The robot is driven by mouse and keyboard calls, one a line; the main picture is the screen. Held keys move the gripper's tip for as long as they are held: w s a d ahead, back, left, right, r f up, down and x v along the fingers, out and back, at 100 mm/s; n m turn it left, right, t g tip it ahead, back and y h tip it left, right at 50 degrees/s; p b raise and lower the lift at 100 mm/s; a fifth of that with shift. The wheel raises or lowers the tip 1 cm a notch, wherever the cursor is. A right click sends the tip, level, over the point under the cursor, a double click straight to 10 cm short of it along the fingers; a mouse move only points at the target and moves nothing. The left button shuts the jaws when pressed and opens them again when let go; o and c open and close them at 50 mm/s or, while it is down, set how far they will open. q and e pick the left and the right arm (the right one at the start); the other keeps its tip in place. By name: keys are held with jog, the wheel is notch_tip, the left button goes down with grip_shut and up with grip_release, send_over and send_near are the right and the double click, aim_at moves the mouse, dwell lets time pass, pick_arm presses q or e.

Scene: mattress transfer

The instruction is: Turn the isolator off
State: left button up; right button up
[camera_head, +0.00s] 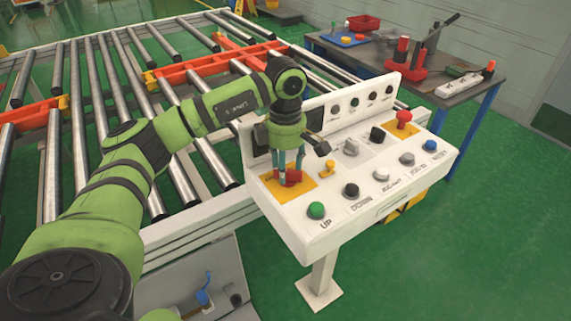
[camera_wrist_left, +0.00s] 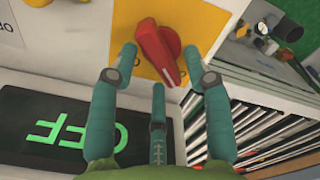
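The isolator is a red rotary knob (camera_head: 293,178) on a yellow plate (camera_head: 270,188) at the left end of the white control panel (camera_head: 322,222). My left gripper (camera_head: 289,165) points down over it. In the left wrist view the red knob (camera_wrist_left: 157,50) sits tilted on its yellow plate (camera_wrist_left: 130,28). The spread fingertips of my left gripper (camera_wrist_left: 158,58) are on either side of it; I cannot tell whether they touch it. A dark display (camera_wrist_left: 60,130) beside it shows green letters reading OFF. My right gripper is not in view.
A yellow key-like switch (camera_head: 327,168), black selectors and several coloured push buttons share the panel. A red emergency stop (camera_head: 403,118) stands at its far right. The roller conveyor (camera_head: 120,90) lies behind and left. A workbench (camera_head: 455,85) with tools stands at back right.

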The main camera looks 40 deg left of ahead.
pick_arm(q)
notch_tip(320, 180, up, 12)
dwell(0.6)
dwell(0.5)
